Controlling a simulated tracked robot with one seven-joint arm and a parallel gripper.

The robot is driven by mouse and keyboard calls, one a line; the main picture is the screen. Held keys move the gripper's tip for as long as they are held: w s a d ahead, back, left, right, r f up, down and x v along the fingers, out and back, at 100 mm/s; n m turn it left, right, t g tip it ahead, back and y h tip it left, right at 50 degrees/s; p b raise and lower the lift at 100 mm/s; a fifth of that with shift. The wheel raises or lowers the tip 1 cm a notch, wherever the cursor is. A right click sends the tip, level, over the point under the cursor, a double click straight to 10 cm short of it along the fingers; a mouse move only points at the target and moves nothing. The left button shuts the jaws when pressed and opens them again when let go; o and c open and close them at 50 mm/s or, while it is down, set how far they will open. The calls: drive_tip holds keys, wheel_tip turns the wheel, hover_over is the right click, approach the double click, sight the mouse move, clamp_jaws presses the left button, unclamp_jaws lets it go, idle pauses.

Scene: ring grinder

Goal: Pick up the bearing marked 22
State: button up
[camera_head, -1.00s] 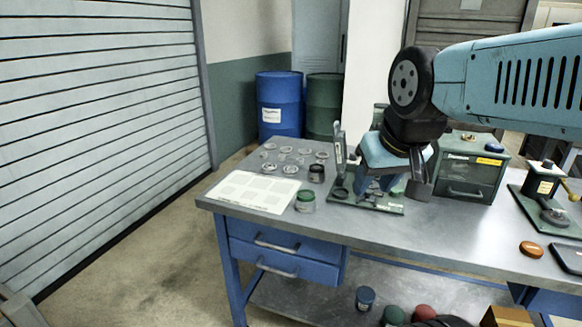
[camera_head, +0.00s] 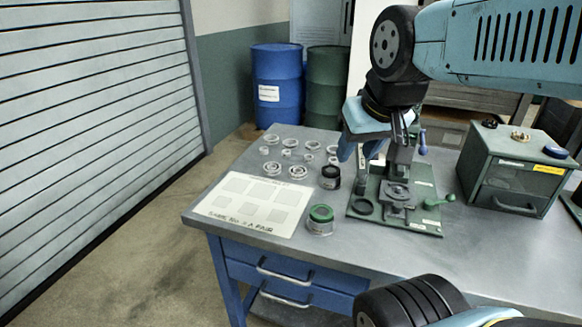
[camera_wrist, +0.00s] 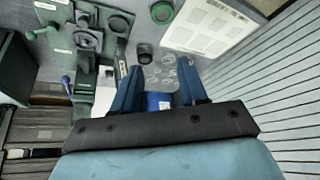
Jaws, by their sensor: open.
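Several metal bearings lie in loose rows on the back left of the workbench, including a large front bearing (camera_head: 271,170) and another large one beside it (camera_head: 298,172). Their markings are too small to read, so I cannot tell which is marked 22. Bearings (camera_wrist: 167,68) also show faintly beyond my fingers in the wrist view. My gripper (camera_head: 358,155) is open and empty, above the bench near the green fixture, to the right of the bearings. Its two blue fingers (camera_wrist: 160,85) stand apart in the wrist view.
A green fixture (camera_head: 425,222) stands right of the bearings. A black jar (camera_head: 330,178), a green-lidded jar (camera_head: 320,220) and a printed sheet (camera_head: 225,212) lie in front. A green drawer cabinet (camera_head: 512,170) is at the right. Two drums (camera_head: 277,85) stand behind.

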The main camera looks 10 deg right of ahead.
drive_tip(key=shift+o, duration=0.3)
drive_tip(key=shift+o, duration=0.9)
drive_tip(key=shift+w, duration=0.2)
drive_tip(key=shift+o, duration=0.7)
drive_tip(key=shift+w, duration=0.35)
drive_tip(key=o, duration=0.6)
drive_tip(key=w+f, duration=0.3)
drive_tip(key=w, duration=1)
drive_tip(key=shift+a+n+g+y, duration=0.2)
drive_tip(key=shift+n+g+y, duration=0.1)
drive_tip(key=shift+y, duration=0.1)
approach(299, 168)
drive_tip(key=f, duration=0.2)
drive_tip(key=a+f, duration=0.1)
drive_tip(key=shift+s+f+g, duration=0.1)
drive_tip(key=shift+s+g, duration=0.2)
drive_tip(key=shift+w+x, duration=0.15)
drive_tip(key=shift+x, duration=1.15)
drive_tip(key=shift+w+x, duration=0.2)
drive_tip(key=shift+x, duration=1.1)
